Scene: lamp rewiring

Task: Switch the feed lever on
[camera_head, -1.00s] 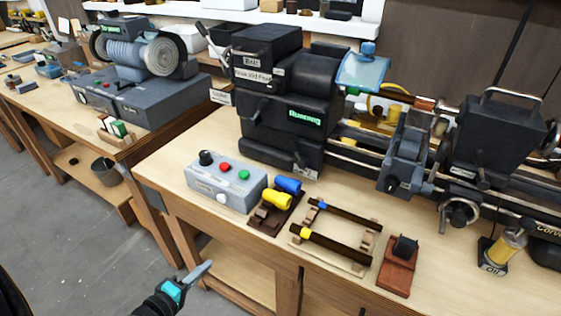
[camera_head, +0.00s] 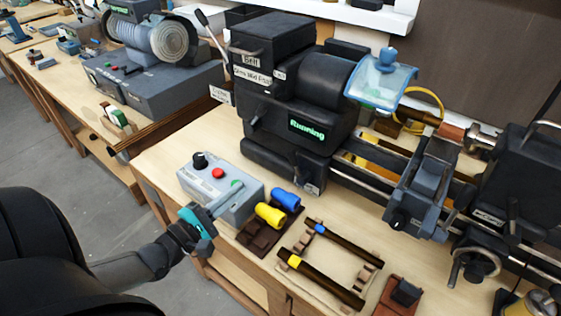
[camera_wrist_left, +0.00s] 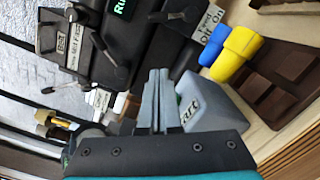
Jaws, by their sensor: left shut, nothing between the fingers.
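The lathe headstock (camera_head: 300,85) is dark with a green "Running" display (camera_head: 307,131). A label on it seems to end in "Feed" (camera_head: 251,77). A black lever (camera_head: 255,118) sits on its front; which lever is the feed lever I cannot tell for sure. In the left wrist view a small lever (camera_wrist_left: 172,16) stands beside a label that seems to read On/Off (camera_wrist_left: 208,22). My left gripper (camera_head: 231,192) is shut and empty, over the front of the grey control box, partly covering it; its fingers (camera_wrist_left: 158,78) point toward the headstock in the wrist view. My right gripper is not in view.
The grey control box (camera_head: 190,181) has a black knob and red button. A wooden frame with dark rods (camera_head: 330,281) lies further right. A grey grinder-like machine (camera_head: 150,80) stands behind left.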

